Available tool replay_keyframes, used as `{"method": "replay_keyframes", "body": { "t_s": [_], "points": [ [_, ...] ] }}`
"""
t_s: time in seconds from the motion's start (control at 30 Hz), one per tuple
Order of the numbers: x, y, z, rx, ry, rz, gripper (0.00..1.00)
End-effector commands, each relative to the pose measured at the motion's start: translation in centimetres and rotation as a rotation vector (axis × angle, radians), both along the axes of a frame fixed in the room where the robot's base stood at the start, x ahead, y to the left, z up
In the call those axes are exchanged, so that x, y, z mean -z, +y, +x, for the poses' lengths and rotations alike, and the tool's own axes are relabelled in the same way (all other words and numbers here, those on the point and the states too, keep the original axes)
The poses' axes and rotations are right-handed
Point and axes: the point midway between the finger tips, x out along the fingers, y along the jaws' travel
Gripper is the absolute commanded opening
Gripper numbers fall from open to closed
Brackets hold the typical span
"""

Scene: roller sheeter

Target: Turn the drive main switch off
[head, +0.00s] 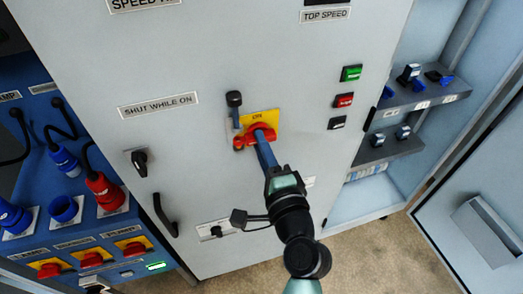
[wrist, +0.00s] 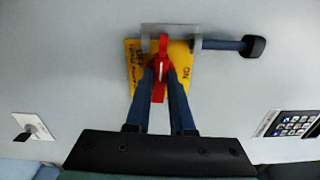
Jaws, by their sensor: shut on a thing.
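The main switch is a red rotary handle (head: 264,129) on a yellow plate (head: 261,116) marked ON, on the grey cabinet door. In the wrist view the red handle (wrist: 163,48) stands upright in the picture across the yellow plate (wrist: 135,75), with ON lettering at its right and other small text at its left. My gripper (head: 259,139) is shut on the handle; in the wrist view its two fingers (wrist: 161,70) close on it from either side. The fingers hide part of the handle and plate.
A blue rod with a black knob (head: 234,99) sits in a bracket beside the plate. A black key-type switch (head: 139,160) is under the "SHUT WHILE ON" label (head: 158,104). Green (head: 351,73) and red (head: 344,100) buttons are to the right. An open shelf bay lies further right.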

Motion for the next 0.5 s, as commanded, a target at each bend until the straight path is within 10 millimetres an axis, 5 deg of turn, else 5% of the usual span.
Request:
{"method": "replay_keyframes", "body": {
  "t_s": [0.5],
  "points": [
    [0.06,0.04,0.01,-0.001,-0.028,-0.089,0.00]
  ]
}}
